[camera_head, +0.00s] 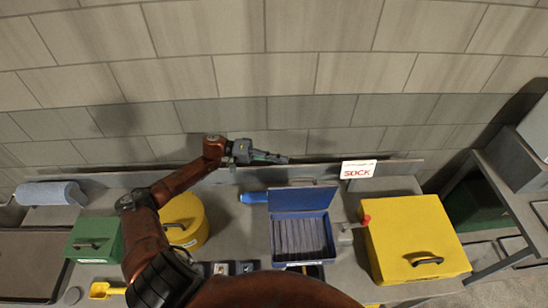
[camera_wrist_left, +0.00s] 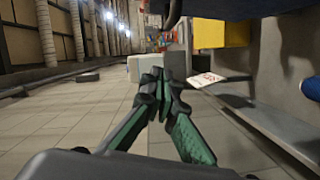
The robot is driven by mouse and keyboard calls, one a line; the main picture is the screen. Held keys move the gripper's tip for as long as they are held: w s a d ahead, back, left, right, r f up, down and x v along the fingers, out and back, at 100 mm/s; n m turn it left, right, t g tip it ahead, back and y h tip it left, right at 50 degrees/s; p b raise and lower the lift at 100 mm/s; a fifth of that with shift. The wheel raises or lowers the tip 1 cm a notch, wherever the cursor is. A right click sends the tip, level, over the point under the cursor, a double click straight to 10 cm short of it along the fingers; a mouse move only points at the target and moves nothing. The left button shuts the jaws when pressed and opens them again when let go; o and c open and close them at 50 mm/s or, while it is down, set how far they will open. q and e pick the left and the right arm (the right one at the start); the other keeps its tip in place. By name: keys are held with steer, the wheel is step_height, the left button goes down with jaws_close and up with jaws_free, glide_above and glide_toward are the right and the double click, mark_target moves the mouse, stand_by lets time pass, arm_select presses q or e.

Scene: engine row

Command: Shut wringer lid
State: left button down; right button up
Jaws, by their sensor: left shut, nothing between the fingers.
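A blue box (camera_head: 302,262) with a blue lid (camera_head: 303,199) stands on the bench in the head view. The lid stands up open at the back, and grey slats (camera_head: 300,239) show inside. It is the only open lid I see; no label names it as the wringer. My left gripper (camera_head: 284,159) is shut and empty, behind and above the raised lid in the picture, near the wall, apart from the lid. In the left wrist view the gripper's fingers (camera_wrist_left: 155,80) come together. My right gripper is out of view.
A yellow box (camera_head: 415,236) with a dark handle stands to the right, below a small sign (camera_head: 359,169). A green box (camera_head: 95,238) and a yellow round container (camera_head: 186,222) stand left, partly behind my left arm. A blue-grey roll (camera_head: 50,194) lies far left.

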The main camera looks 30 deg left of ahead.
mark_target(300, 193)
arm_select(q)
steer(key=s+d+f+p, duration=0.1)
steer(key=d+p, duration=0.1)
steer(key=d, duration=0.4)
steer(key=shift+s+d+f+p, duration=0.15)
steer(key=shift+d+f+p, duration=0.15)
steer(key=shift+f, duration=0.1)
steer(key=shift+s+r, duration=0.1)
